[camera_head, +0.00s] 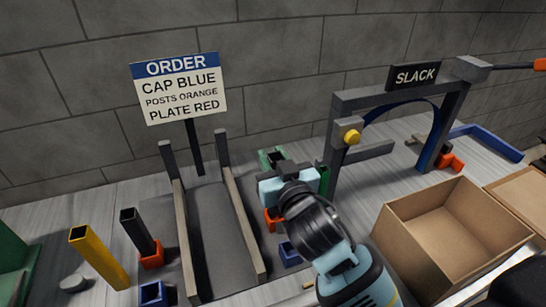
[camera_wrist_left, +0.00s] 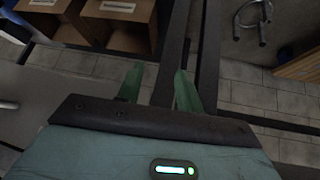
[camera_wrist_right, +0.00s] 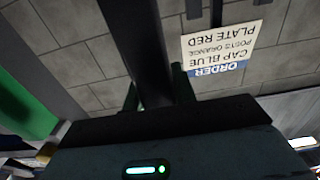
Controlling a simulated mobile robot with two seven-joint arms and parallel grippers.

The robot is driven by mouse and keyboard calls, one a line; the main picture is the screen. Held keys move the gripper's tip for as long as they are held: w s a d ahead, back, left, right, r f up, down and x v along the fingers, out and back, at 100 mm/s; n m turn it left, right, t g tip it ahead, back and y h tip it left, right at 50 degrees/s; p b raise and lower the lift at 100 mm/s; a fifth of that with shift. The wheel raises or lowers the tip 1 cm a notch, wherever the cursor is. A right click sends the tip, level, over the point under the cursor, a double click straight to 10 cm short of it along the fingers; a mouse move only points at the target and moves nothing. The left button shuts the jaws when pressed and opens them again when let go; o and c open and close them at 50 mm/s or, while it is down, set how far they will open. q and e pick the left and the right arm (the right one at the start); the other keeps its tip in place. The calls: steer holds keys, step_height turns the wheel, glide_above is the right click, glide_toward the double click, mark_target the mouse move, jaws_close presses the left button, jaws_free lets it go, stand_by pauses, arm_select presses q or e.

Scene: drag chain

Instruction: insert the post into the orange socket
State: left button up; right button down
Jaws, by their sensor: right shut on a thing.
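My right gripper (camera_head: 284,178) is over the area just right of the grey track. In the right wrist view its fingers (camera_wrist_right: 155,92) are shut on a dark post (camera_wrist_right: 140,45). In the head view that post is mostly hidden by the gripper and arm. An orange socket (camera_head: 271,221) shows partly beside and below the gripper; I cannot tell whether the held post touches it. Another dark post (camera_head: 138,230) stands tilted in the picture in a second orange socket (camera_head: 152,256) left of the track. My left gripper (camera_wrist_left: 160,85) is open and empty, away from the table.
A yellow post (camera_head: 98,258) and blue socket (camera_head: 152,294) are at the front left. Another blue socket (camera_head: 290,256) is near my right arm. The grey track (camera_head: 208,230), SLACK gantry (camera_head: 345,118), order sign (camera_head: 180,90) and open cardboard box (camera_head: 450,240) surround the gripper.

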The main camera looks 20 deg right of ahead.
arm_select(q)
steer(key=shift+w+r, duration=0.3)
steer(key=shift+w, duration=0.3)
steer(key=shift+r, duration=0.15)
steer(key=shift+s, duration=0.35)
stand_by(0.3)
steer(key=shift+w+r+p, duration=0.15)
steer(key=shift+w+p, duration=0.05)
steer(key=shift+p, duration=0.15)
arm_select(e)
steer(key=shift+r, duration=0.1)
arm_select(q)
steer(key=shift+w+r, duration=0.1)
steer(key=shift+w, duration=0.3)
